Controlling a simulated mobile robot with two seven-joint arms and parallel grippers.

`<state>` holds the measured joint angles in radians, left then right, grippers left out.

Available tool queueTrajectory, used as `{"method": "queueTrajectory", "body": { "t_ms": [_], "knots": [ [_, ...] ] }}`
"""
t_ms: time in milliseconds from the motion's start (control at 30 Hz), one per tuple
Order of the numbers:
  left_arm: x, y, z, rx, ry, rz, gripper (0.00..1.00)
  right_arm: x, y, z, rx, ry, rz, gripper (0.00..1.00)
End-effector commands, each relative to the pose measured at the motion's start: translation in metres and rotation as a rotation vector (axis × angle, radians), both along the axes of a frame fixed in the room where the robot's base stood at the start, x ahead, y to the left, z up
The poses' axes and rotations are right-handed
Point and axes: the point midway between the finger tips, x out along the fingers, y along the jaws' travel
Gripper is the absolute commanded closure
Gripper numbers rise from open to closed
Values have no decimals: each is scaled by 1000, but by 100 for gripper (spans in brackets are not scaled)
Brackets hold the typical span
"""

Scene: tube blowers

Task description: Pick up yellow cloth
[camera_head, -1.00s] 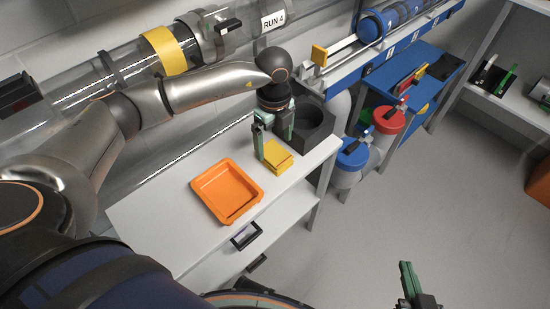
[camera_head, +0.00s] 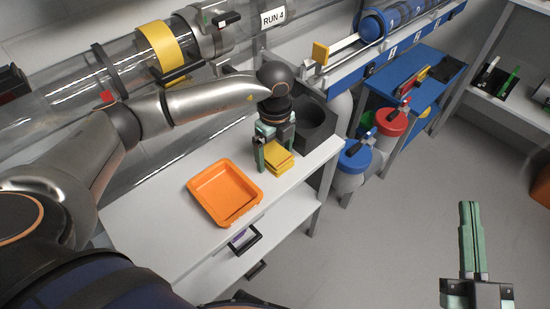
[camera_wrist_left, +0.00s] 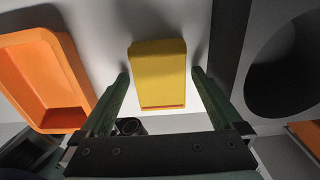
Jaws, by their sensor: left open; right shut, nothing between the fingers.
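The yellow cloth (camera_head: 279,161) is a small folded stack on the white table, right of the orange tray (camera_head: 216,205). In the left wrist view the yellow cloth (camera_wrist_left: 158,73) lies between the two green fingers, with a gap on both sides. My left gripper (camera_head: 268,163) is open and points down at the cloth, its fingers partly hiding it. It also shows in the left wrist view (camera_wrist_left: 161,85). The fingers do not press on the cloth. My right gripper (camera_head: 467,210) is shut and empty over the floor at the lower right.
A dark grey block with a round opening (camera_head: 313,122) stands just right of the cloth, close to my left gripper. A clear tube with a yellow band (camera_head: 159,47) runs behind my left arm. Lidded containers (camera_head: 353,156) stand on the floor to the right.

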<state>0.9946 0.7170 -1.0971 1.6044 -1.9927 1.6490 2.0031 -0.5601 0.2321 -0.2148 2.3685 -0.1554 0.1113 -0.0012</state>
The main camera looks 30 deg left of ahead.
Motion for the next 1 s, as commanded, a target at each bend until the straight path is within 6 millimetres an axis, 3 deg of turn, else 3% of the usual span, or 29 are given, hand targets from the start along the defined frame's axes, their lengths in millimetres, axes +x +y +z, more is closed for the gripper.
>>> {"method": "queueTrajectory", "body": {
  "t_ms": [300,1000],
  "knots": [
    [0,0,-1,0,0,1,0,-1,0,5,0,-22,3,100],
    [0,0,-1,0,0,0,77,-1,0,5,1,-19,3,100]
  ]
}}
